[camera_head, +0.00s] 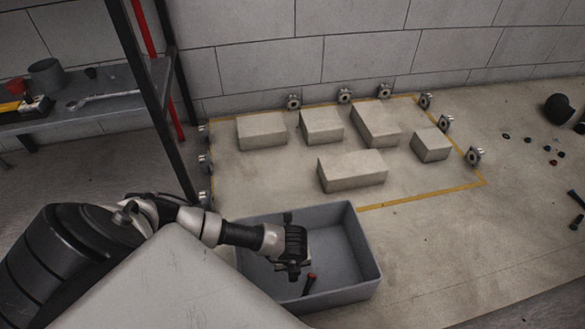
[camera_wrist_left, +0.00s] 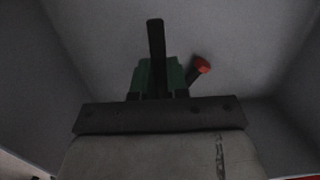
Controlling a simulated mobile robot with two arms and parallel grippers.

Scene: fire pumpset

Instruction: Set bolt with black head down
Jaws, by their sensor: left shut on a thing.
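My left gripper (camera_head: 293,268) is over the inside of the grey bin (camera_head: 365,250). In the left wrist view its greenish fingers (camera_wrist_left: 158,78) are shut on a dark bolt (camera_wrist_left: 156,45), whose shaft sticks out beyond them. I cannot clearly make out the bolt's head or whether it touches the bin floor. A bolt with a red head (camera_head: 309,283) lies in the bin beside the gripper; it also shows in the left wrist view (camera_wrist_left: 200,67), just right of the fingers. My right gripper is not in view.
Several concrete blocks (camera_head: 352,170) stand inside a yellow floor line behind the bin, with small flanged parts (camera_head: 345,96) along it. A shelf (camera_head: 110,100) with a dark post is at left. Small parts and dark bolts (camera_head: 576,198) lie on the floor at right.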

